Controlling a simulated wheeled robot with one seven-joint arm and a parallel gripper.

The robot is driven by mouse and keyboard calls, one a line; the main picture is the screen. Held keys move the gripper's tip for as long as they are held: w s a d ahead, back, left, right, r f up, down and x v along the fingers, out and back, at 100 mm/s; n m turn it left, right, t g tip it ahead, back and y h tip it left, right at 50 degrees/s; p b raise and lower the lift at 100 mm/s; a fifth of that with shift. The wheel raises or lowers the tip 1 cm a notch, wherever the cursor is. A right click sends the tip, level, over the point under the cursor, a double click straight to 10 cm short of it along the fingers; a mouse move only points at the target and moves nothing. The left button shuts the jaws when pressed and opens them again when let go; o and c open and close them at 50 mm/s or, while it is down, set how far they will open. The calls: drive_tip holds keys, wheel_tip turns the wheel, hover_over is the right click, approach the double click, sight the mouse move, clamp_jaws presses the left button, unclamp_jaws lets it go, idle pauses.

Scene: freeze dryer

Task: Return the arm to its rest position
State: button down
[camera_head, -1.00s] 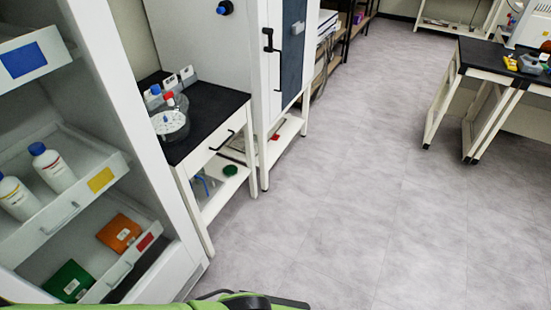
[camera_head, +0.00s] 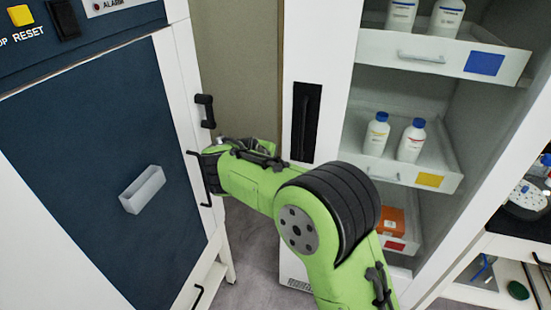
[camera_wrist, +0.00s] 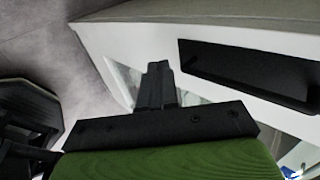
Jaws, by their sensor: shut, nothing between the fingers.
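My green and black arm reaches up from the bottom of the head view, bends at a large black joint, and stretches left toward the gap between two cabinets. In the wrist view my gripper (camera_wrist: 158,85) shows its two dark fingers together, with nothing between them. Its fingertips point toward a white cabinet (camera_wrist: 120,35) with a long black recessed handle (camera_wrist: 245,72) to their right. I cannot tell whether they touch it. In the head view the fingers cannot be made out clearly at the far end of the arm.
A dark blue door (camera_head: 80,170) with a pale handle (camera_head: 142,190) stands at left. At right, an open white shelf unit (camera_head: 340,80) has drawers holding white bottles (camera_head: 377,133). A black-topped bench (camera_head: 515,245) is at far right. Little floor (camera_head: 255,250) shows between.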

drive_tip(key=s+d+r+n+g+y+p, duration=0.1)
drive_tip(key=s+d+r+n+p, duration=0.3)
drive_tip(key=s+d+r+n, duration=0.8)
drive_tip(key=s+d+n, duration=0.1)
drive_tip(key=s+n, duration=0.2)
drive_tip(key=s, duration=0.4)
drive_tip(key=s+d+f+n+g+y+p, duration=0.1)
drive_tip(key=s+d+n, duration=0.1)
drive_tip(key=s, duration=0.6)
drive_tip(key=s+d+n+g+y+p, duration=0.1)
drive_tip(key=s+n, duration=0.3)
drive_tip(key=s, duration=0.4)
drive_tip(key=shift+d+f+n, duration=0.25)
drive_tip(key=shift+d+n, duration=0.15)
